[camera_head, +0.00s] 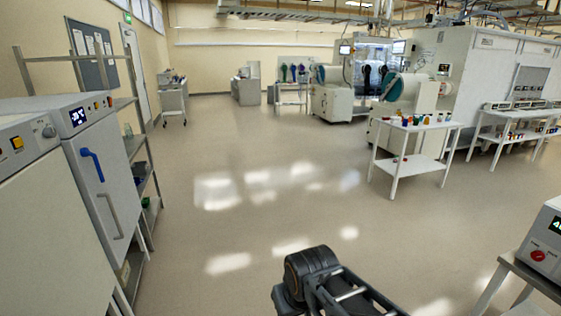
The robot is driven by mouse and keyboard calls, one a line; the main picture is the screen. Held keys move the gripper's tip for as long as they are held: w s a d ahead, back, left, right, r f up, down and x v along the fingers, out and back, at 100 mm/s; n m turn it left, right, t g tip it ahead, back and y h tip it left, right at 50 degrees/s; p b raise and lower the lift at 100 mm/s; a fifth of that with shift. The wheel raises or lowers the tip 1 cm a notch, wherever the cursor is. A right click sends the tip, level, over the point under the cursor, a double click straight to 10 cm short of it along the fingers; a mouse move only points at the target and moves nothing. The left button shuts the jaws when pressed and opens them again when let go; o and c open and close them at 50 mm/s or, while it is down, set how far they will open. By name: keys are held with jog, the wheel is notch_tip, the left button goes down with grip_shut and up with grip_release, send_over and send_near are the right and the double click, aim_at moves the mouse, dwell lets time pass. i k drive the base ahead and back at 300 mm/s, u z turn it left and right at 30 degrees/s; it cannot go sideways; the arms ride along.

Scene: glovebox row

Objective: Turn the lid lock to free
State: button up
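I cannot make out for sure a lid lock in this view. A white instrument (545,240) with a green display and a red button (538,255) is cut off by the right edge. At the left, a white cabinet (100,175) has a blue handle (92,165) and a lit display. The nearer white unit (40,220) has a yellow button (17,143) and a round grey knob (49,131). Part of my dark arm shows at the bottom middle. My gripper's fingers do not show.
The beige floor (270,160) is open through the middle. A white table (415,165) with small coloured items stands right of centre. Large glovebox units (490,75) stand behind it. A grey shelf rack (140,150) stands beside the left cabinets. A small cart (174,100) is farther back.

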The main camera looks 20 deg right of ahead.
aim_at(538, 255)
jog(key=z, duration=0.3)
jog(key=i, duration=1.1)
jog(key=z, duration=1.6)
jog(key=i, duration=0.9)
jog(key=z, duration=0.9)
